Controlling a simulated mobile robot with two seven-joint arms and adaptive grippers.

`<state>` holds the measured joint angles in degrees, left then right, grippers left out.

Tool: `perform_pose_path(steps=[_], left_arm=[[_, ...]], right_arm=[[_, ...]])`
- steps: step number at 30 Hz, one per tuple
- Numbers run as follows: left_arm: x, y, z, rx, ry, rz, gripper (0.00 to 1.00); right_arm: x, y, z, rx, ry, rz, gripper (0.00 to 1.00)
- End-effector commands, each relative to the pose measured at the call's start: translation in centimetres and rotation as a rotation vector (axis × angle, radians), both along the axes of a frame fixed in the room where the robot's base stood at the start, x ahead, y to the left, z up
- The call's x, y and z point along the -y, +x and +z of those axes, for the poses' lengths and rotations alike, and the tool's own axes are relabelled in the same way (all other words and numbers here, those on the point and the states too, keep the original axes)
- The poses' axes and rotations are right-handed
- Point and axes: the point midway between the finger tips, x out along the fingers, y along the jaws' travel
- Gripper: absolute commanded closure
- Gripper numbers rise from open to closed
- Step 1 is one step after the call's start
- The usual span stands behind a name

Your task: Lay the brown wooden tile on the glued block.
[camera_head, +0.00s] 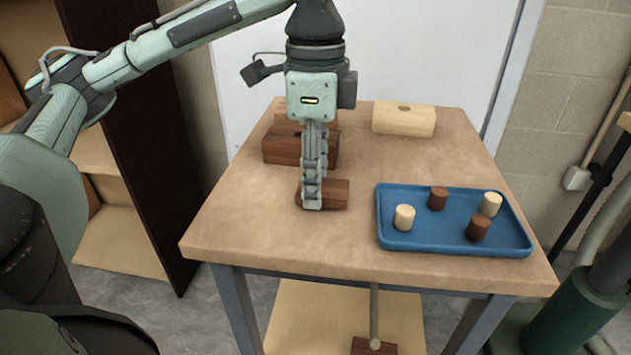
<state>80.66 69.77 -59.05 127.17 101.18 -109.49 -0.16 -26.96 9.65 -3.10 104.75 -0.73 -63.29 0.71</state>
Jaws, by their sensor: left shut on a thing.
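My left gripper (312,205) points straight down, low over the near middle of the wooden table. It is shut on a small brown wooden tile (336,194), and its fingers hide part of the tile. The tile is at or close to the tabletop; I cannot tell whether it touches. A larger dark brown block (282,150) stands behind the gripper, partly hidden by it. A pale wooden block (404,120) with a small darker mark on top stands at the back right. I cannot make out which block carries glue. My right gripper is not in view.
A blue tray (450,246) at the right of the table (260,225) holds several small pegs, some pale and some brown. The tabletop between the pale block and the tray is clear. A dark cabinet (140,120) stands at the left.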

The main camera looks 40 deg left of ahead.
Motion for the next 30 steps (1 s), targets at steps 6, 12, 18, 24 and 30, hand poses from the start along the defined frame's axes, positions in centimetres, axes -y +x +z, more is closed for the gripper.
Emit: perform_pose_path(steps=[6,12,18,24,30], left_arm=[[0.0,0.0,-0.59,0.002,-0.001,0.0,0.84],[-0.01,-0.04,-0.85,0.001,-0.001,0.0,0.84],[0.0,-0.01,-0.9,0.001,0.0,0.001,0.39],[0.01,-0.01,-0.9,0.001,0.0,0.001,0.39],[0.04,0.05,-0.11,0.004,-0.001,0.0,0.39]], right_arm=[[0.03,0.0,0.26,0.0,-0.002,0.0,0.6],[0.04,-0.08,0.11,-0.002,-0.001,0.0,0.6],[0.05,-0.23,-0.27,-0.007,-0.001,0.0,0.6],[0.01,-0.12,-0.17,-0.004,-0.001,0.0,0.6],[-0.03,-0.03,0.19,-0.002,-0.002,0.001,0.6]])
